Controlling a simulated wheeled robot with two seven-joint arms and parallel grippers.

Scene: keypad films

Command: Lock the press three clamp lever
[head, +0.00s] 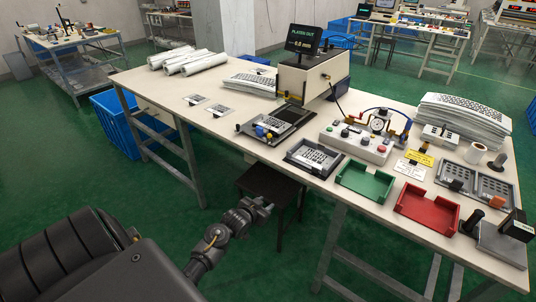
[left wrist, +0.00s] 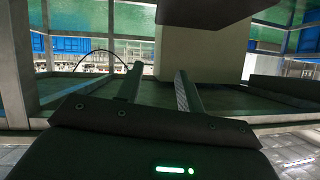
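The press (head: 310,76) stands at the back of the table, with a dark screen (head: 303,39) on top reading "PLATEN OUT" and about 0.0 mm. Its dark platen (head: 294,113) is out toward the front and carries a fixture with a keypad film (head: 274,124). A blue-knobbed part (head: 262,132), apparently the clamp lever, is at the fixture's front left; its lock state is too small to tell. My left gripper (head: 264,203) is in front of the table edge, apart from the press. In the left wrist view its fingers (left wrist: 157,75) are spread and empty. My right gripper is not seen.
A second film fixture (head: 313,157), a gauge and button box (head: 357,140), a green tray (head: 366,179) and a red tray (head: 428,207) lie to the right. A dark stool (head: 270,182) stands below the front edge.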

